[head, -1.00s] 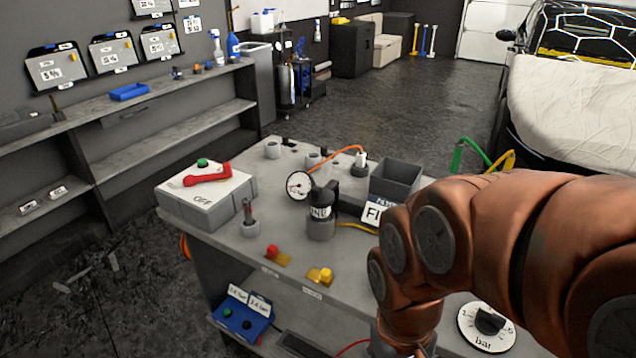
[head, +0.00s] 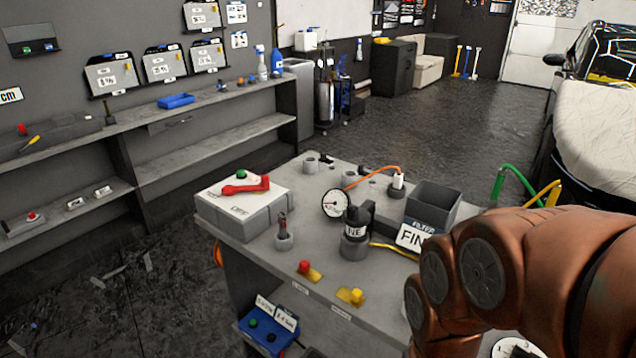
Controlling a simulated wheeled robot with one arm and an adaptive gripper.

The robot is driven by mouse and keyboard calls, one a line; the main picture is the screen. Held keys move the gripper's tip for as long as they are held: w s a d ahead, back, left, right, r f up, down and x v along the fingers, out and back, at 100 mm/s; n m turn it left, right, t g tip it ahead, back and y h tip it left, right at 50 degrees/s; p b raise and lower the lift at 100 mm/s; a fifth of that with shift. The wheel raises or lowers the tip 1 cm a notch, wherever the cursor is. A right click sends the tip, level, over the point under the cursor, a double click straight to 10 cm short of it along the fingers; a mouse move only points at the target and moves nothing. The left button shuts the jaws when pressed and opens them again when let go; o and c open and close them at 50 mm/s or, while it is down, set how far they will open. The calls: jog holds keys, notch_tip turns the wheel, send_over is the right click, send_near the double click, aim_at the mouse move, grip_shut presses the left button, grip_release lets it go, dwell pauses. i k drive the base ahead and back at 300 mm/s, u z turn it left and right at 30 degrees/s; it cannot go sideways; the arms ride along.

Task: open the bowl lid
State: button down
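I cannot clearly make out a bowl with a lid. A black capped unit (head: 356,222) with a white label stands upright in a grey round base on the workbench (head: 262,243). A round white gauge (head: 337,204) is beside its upper left. A dark open-topped bin (head: 433,205) stands to the right, behind a white sign (head: 412,238) reading "FIN", partly covered by my copper arm. My arm fills the lower right; my gripper is out of view.
A white-topped box with a red lever (head: 246,185) sits at the bench's left end. Red (head: 305,267) and yellow (head: 356,296) knobs are near the front edge. A wall shelf (head: 200,147) runs along the left. A covered car (head: 600,130) stands right. The floor between is clear.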

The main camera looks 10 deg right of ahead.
aim_at(355, 216)
jog(key=k, duration=1.2)
jog(key=u, duration=0.75)
jog(key=i, duration=0.95)
jog(key=u, duration=0.65)
